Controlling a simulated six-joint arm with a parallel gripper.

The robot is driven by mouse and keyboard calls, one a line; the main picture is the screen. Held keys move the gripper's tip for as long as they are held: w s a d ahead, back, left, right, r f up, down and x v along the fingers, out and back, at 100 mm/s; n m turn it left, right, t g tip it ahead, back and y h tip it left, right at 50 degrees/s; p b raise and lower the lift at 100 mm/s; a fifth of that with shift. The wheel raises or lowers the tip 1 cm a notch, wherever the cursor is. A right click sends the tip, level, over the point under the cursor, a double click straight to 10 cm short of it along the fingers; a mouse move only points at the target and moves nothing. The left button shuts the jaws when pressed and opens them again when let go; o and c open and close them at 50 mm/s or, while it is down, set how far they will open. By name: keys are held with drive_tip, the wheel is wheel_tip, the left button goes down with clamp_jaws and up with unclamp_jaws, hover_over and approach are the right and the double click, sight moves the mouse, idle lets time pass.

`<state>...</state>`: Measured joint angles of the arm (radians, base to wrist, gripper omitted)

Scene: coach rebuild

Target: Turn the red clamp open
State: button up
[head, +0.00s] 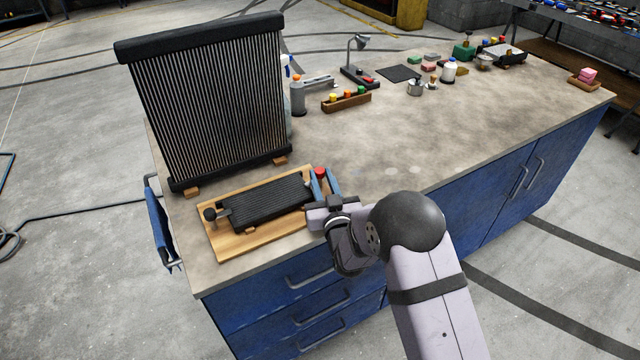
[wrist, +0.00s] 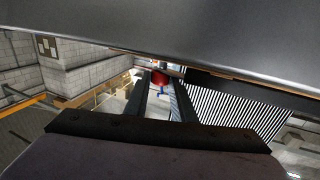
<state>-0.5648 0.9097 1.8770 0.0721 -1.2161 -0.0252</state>
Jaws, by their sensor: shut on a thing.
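The red clamp (head: 320,172) is at the right end of a small black finned radiator (head: 265,203), which lies on a wooden board (head: 222,253) near the front left of the bench. My gripper (head: 322,186) reaches in from the right and is shut on the clamp. The red top shows above the fingers in the head view. In the wrist view the red clamp (wrist: 159,78) shows between the tips of my gripper (wrist: 161,88), with a small blue piece below it. The clamp's lower part is hidden by the fingers.
A tall black radiator (head: 210,105) stands on wooden blocks just behind the board. A bottle (head: 297,98), a rack of coloured pieces (head: 345,101) and a desk lamp (head: 358,60) stand farther back. The bench top (head: 410,140) is clear to the right of the clamp.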

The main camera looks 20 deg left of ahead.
drive_tip(key=n+g+y+b, duration=0.1)
drive_tip(key=y, duration=0.1)
drive_tip(key=d+n+g+y+b, duration=0.1)
drive_tip(key=n+g+y, duration=0.1)
drive_tip(key=w+n+g+y+b, duration=0.1)
drive_tip(key=n+g+y+b, duration=0.1)
drive_tip(key=shift+d+f, duration=0.15)
drive_tip(key=shift+w+d+n+g+y+b, duration=0.1)
drive_tip(key=shift+n+g+y+b, duration=0.1)
drive_tip(key=shift+n+g+y, duration=0.5)
drive_tip(key=shift+w+a+n+g+y+b, duration=0.1)
drive_tip(key=shift+w+n+g+y+b, duration=0.1)
drive_tip(key=shift+n+g, duration=0.55)
drive_tip(key=shift+w+d+n+g+y+b, duration=0.15)
drive_tip(key=shift+n+g+y, duration=0.25)
drive_tip(key=shift+g, duration=0.65)
drive_tip(key=shift+s+r+g, duration=0.1)
drive_tip(key=shift+r+g, duration=0.15)
drive_tip(key=shift+g, duration=0.05)
drive_tip(key=o, duration=1.1)
drive_tip(key=shift+c, duration=0.2)
drive_tip(key=shift+s+d+f, duration=0.1)
drive_tip(key=shift+d, duration=0.1)
drive_tip(key=shift+b+v, duration=0.95)
drive_tip(key=shift+v, duration=2.4)
